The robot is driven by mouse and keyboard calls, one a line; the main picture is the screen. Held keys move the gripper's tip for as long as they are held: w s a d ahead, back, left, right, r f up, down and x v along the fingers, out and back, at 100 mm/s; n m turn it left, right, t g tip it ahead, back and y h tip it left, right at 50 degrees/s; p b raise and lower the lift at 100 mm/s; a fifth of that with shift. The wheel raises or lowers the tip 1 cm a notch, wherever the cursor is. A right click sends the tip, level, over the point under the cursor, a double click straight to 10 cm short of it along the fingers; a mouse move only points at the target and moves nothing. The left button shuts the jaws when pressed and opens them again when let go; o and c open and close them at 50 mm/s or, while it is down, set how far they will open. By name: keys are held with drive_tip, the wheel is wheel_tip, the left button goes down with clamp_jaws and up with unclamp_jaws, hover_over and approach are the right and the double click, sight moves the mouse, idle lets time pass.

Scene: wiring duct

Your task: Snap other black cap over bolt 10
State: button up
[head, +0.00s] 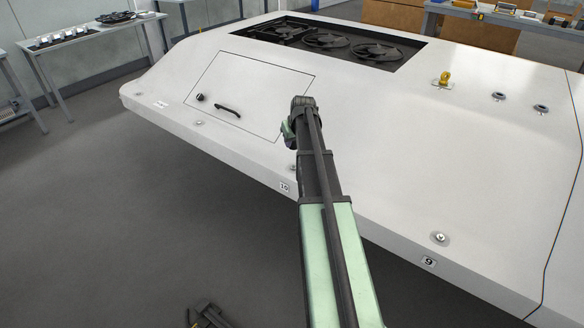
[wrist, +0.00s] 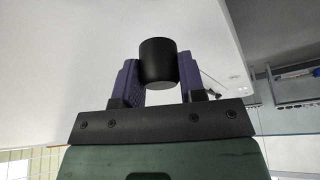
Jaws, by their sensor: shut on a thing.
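In the wrist view my gripper (wrist: 158,84) is shut on a black cap (wrist: 158,62), a short cylinder between the two purple-grey finger pads. In the head view my arm reaches over the white housing (head: 370,150), and its end hides the gripper's fingers and the cap. Bolt 10 (head: 292,167) is mostly hidden behind my arm; only a small part shows at the arm's left edge. The label 10 (head: 284,187) is below it on the housing's front edge. Another bolt (head: 440,238) sits on a round base above label 9 (head: 429,261).
A hatch with a black handle (head: 228,110) and a knob lies left of my arm. Recessed fans (head: 325,42) are at the back. A yellow eyebolt (head: 443,79) stands at the upper right. A side table (head: 85,36) holds several white pieces and a black item.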

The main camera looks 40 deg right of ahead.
sight(293, 165)
wheel_tip(293, 165, down, 2)
drive_tip(key=shift+r, duration=0.25)
wheel_tip(293, 165, down, 6)
drive_tip(key=b, duration=0.5)
drive_tip(key=shift+r+b, duration=0.1)
drive_tip(key=shift+b, duration=0.2)
drive_tip(key=shift+f+b, duration=1.4)
idle(0.7)
drive_tip(key=o, duration=1)
drive_tip(key=shift+r, duration=0.1)
